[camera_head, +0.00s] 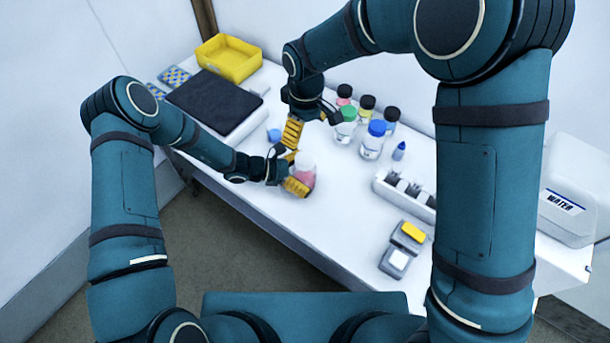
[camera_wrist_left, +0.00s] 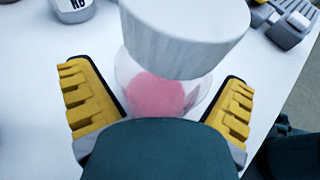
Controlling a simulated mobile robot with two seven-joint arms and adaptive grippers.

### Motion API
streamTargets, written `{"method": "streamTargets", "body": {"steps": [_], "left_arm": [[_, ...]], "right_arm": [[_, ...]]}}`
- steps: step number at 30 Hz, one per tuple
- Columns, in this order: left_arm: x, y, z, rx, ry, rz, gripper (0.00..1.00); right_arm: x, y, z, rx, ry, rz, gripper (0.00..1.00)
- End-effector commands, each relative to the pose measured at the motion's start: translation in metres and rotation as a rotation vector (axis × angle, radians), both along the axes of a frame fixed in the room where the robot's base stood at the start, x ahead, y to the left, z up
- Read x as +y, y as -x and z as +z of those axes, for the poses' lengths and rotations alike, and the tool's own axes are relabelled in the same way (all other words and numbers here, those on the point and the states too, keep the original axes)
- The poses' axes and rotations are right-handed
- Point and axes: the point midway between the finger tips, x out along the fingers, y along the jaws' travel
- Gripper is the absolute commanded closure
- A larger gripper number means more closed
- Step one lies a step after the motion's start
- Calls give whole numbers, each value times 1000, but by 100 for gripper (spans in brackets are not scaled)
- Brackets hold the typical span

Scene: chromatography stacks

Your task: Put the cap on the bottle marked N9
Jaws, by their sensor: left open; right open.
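A clear bottle with pink contents (camera_head: 303,178) stands on the white table, with a white cap (camera_head: 306,159) at its top. In the left wrist view the bottle (camera_wrist_left: 160,98) is partly hidden by the white cap (camera_wrist_left: 187,42); I cannot tell how the cap is seated. No mark shows on this bottle. My left gripper (camera_head: 294,171) is open, its yellow fingers on either side of the bottle. My right gripper (camera_head: 311,125) is open and empty, above and behind the left one. In the left wrist view another bottle (camera_wrist_left: 74,9) bears a label, perhaps N6 or N8.
A small blue object (camera_head: 274,135) is near my left gripper. A white rack (camera_head: 402,201), grey device (camera_head: 396,261), dark pad (camera_head: 216,100) and yellow bin (camera_head: 229,60) flank them.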

Motion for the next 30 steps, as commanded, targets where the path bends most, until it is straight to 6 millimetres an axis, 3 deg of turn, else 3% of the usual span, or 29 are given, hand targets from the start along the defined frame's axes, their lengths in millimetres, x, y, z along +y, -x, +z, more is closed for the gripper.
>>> {"method": "streamTargets", "body": {"steps": [5, 18, 24, 30], "left_arm": [[19, 2, 7, -2, -2, 2, 0], [93, 15, 39, -1, -1, 2, 0], [107, 17, 45, 0, 0, 1, 0], [109, 18, 45, 0, 0, 0, 0]], "right_arm": [[0, 0, 0, 0, 0, 0, 15], [0, 0, 0, 0, 0, 0, 15], [0, 0, 0, 0, 0, 0, 15], [0, 0, 0, 0, 0, 0, 15]]}}
